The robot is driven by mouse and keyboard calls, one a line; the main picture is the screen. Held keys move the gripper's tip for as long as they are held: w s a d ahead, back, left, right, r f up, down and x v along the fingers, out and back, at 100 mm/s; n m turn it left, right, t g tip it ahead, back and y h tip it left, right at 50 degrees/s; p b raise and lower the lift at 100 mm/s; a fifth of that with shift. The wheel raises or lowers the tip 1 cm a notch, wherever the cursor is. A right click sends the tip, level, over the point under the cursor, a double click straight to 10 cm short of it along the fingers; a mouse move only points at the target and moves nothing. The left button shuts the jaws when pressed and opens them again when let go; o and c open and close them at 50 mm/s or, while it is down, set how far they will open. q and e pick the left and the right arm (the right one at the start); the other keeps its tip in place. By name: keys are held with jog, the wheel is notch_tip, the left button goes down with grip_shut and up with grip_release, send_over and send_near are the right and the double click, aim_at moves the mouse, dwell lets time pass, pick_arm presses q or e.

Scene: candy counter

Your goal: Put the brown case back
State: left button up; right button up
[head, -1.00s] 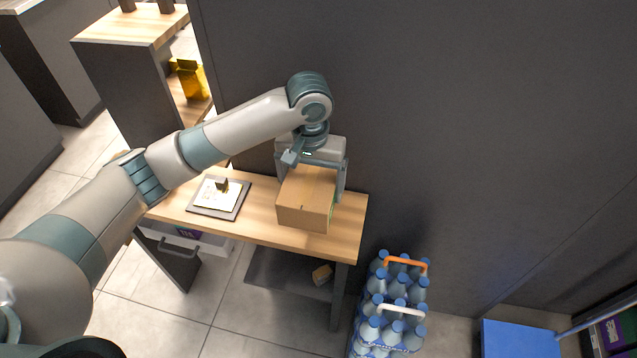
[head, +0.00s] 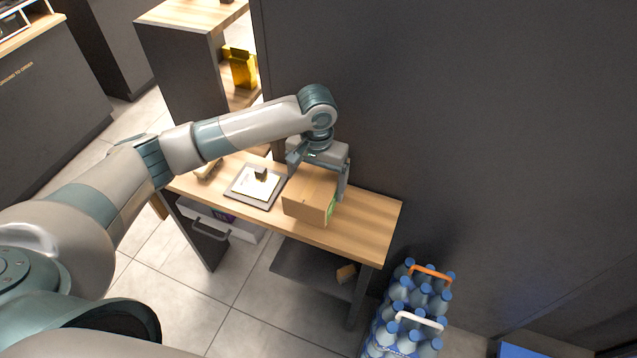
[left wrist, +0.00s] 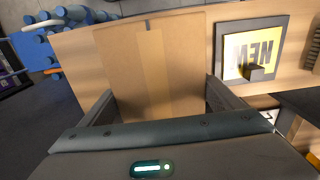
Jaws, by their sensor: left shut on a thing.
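The brown case (head: 309,196) is a cardboard box over the wooden table (head: 371,223), just right of a framed sign. My left gripper (head: 318,178) reaches down from above and is shut on the brown case, with a finger at each side. In the left wrist view the case (left wrist: 155,70) fills the middle between the two fingers (left wrist: 158,100), with a strip of tape down its face. I cannot tell whether its underside touches the tabletop. My right gripper is not in view.
The framed sign (head: 246,194) lies on the table left of the case. Shrink-wrapped bottles (head: 410,310) stand on the floor at the table's right end. A dark wall (head: 450,120) rises behind. The table's right end is bare.

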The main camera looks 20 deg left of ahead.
pick_arm(q)
jog(key=shift+f, duration=0.3)
notch_tip(320, 180, down, 2)
jog(key=shift+f+p, duration=0.25)
jog(key=shift+p, duration=0.3)
jog(key=shift+f, duration=0.3)
jog(key=shift+f, duration=0.15)
jog(key=o, duration=1.9)
jog(key=shift+f, duration=0.1)
